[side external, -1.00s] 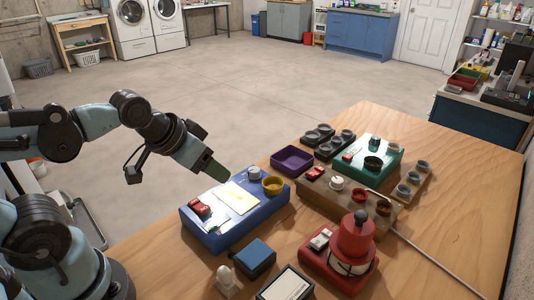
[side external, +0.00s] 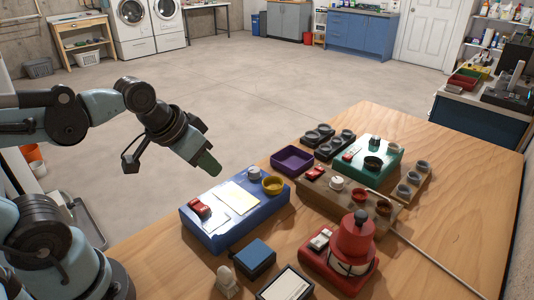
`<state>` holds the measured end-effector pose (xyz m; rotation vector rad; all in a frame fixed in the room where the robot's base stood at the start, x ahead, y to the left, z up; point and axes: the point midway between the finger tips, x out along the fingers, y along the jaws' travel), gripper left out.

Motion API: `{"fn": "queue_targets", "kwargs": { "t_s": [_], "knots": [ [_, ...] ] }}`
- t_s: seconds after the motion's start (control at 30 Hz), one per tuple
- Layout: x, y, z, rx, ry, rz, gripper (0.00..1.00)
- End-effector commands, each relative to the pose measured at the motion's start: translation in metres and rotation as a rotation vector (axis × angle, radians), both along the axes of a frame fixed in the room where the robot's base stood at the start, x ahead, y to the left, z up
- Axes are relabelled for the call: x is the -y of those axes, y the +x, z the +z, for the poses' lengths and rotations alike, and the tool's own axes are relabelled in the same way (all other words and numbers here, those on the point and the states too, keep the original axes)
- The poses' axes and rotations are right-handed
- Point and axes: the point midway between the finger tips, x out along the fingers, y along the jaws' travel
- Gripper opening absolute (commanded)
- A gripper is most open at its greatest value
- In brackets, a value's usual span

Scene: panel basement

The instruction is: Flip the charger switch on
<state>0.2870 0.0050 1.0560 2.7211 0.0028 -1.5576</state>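Several panels with rocker switches sit on the wooden table, and I cannot tell by label which is the charger. The blue panel (side external: 222,232) at the near left has a red switch (side external: 200,208), a grey knob and a yellow cup. The brown panel (side external: 330,205) has a red switch (side external: 315,173). The green panel (side external: 386,153) behind has a red switch (side external: 349,155). The red base (side external: 337,273) has a pale switch (side external: 320,239) beside a red lantern (side external: 353,240). My gripper (side external: 210,169) hangs in the air left of and above the blue panel, touching nothing. Its fingers are too small to read.
A purple tray (side external: 292,159) lies behind the blue panel. Dark cups in a holder (side external: 328,139) stand at the back. A small blue box (side external: 255,258), a pale figure (side external: 227,280) and a framed card (side external: 286,286) are near the front.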

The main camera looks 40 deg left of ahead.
Motion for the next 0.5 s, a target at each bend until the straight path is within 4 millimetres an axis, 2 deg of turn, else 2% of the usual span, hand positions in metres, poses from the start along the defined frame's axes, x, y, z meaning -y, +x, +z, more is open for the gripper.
{"fn": "queue_targets", "kwargs": {
  "t_s": [0.03,0.13,0.3,0.5],
  "knots": [
    [-0.004,0.000,0.005,-0.048,-0.005,0.005,0.14],
    [-0.010,-0.003,0.017,-0.171,-0.024,0.004,0.00],
    [-0.017,-0.011,0.038,-0.367,-0.075,-0.012,0.00],
    [-0.021,-0.019,0.056,-0.502,-0.123,-0.036,0.00]
  ]
}}
